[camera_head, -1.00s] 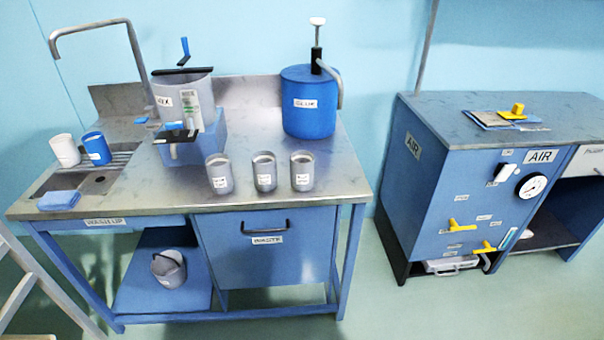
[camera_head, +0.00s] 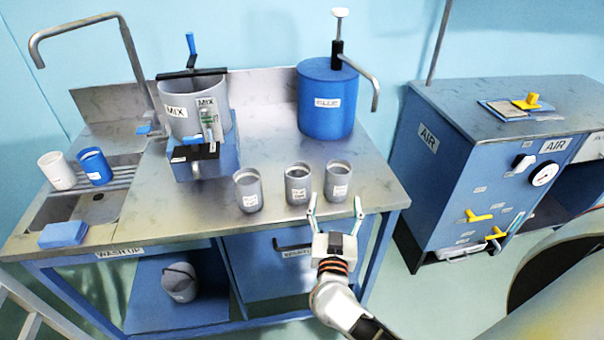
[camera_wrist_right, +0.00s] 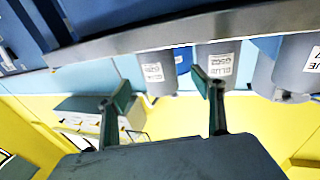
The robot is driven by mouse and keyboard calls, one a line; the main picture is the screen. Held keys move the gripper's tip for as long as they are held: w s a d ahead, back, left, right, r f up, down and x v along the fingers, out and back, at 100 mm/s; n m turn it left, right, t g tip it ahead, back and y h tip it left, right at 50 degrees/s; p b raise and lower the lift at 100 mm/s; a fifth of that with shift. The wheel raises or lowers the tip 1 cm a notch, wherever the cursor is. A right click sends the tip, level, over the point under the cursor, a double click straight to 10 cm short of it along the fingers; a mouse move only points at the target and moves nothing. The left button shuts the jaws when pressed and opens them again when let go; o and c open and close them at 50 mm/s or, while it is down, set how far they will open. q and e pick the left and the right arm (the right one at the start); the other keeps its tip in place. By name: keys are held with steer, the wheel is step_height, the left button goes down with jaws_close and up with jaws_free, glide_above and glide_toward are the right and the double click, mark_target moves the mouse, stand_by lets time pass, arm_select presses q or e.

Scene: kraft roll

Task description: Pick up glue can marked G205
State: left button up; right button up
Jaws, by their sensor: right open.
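Three grey cans stand in a row near the front edge of the steel bench top: a left can (camera_head: 248,190), a middle can (camera_head: 297,184) and a right can (camera_head: 338,181). Each has a small white label; I cannot read surely which is G205. My right gripper (camera_head: 335,206) is open and empty, in front of the right can, its fingers pointing toward the bench. The right wrist view looks upside down; three grey cans hang from its top, including one with a label (camera_wrist_right: 153,74) near the gap of the gripper (camera_wrist_right: 154,92). My left gripper is not in view.
A blue glue pump pot (camera_head: 327,100) stands behind the cans. A mixer (camera_head: 197,110) is to the left, then a sink with a white cup (camera_head: 57,171), a blue cup (camera_head: 95,166) and a blue sponge (camera_head: 63,234). A blue air cabinet (camera_head: 465,165) stands right.

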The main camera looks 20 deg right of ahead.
mark_target(336, 193)
steer(key=shift+w+f+g, duration=0.45)
steer(key=shift+w+g, duration=0.05)
steer(key=shift+w, duration=0.15)
steer(key=shift+w+d, duration=0.15)
steer(key=shift+w, duration=0.1)
steer(key=x, duration=0.6)
steer(key=shift+s+d+r, duration=0.25)
steer(key=shift+w+d+m, duration=0.3)
steer(key=shift+w+d, duration=0.05)
steer(key=shift+w, duration=0.15)
steer(key=c, duration=1.2)
